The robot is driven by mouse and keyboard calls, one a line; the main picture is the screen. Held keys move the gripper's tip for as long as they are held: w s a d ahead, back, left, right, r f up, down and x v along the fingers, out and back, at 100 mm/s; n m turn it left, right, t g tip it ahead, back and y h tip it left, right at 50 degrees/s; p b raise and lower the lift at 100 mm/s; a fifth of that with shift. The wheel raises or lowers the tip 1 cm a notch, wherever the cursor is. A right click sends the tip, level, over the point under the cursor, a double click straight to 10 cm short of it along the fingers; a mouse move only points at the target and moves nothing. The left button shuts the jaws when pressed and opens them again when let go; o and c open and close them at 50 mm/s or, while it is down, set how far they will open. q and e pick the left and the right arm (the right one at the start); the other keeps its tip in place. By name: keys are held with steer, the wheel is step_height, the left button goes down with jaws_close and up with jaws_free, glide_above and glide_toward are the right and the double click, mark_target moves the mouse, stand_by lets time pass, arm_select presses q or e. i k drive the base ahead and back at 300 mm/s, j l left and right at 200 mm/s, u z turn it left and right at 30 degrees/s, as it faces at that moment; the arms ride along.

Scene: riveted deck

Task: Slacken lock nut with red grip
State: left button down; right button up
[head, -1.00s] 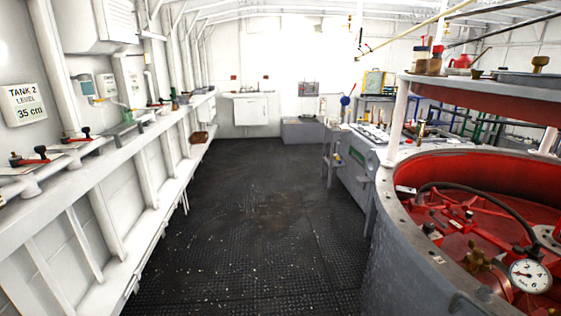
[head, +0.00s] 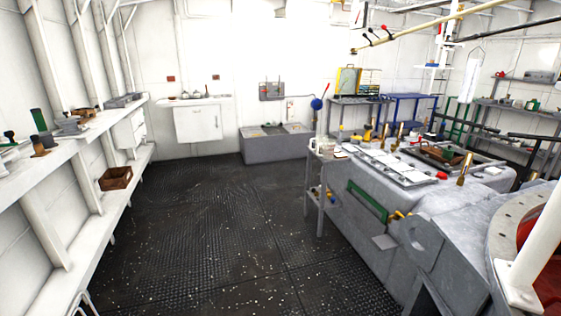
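I cannot make out a lock nut or a red grip for certain in the head view. A small red item (head: 441,175) lies on the grey workbench (head: 440,205) at the right, too small to identify. Neither of my grippers is in view.
Dark textured floor (head: 215,235) runs clear ahead to a grey box (head: 275,145) and a white cabinet (head: 199,123). A white shelf with a wooden crate (head: 116,178) lines the left. A grey drum with a white post (head: 528,240) stands close at right.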

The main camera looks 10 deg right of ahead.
mark_target(383, 27)
steer(key=i+z, duration=0.4)
steer(key=i+j+z, duration=0.1)
steer(key=i+z, duration=0.3)
steer(key=i, duration=0.2)
steer(key=i+j+z, duration=0.75)
steer(key=i, duration=0.15)
steer(key=i+j+z, duration=0.5)
steer(key=z, duration=0.15)
steer(key=i+j+z, duration=0.15)
steer(key=j+z, duration=0.2)
steer(key=i+j+z, duration=0.15)
steer(key=j+z, duration=0.2)
steer(key=j, duration=0.2)
steer(key=j+z, duration=0.3)
steer(key=j, duration=0.15)
steer(key=i, duration=0.05)
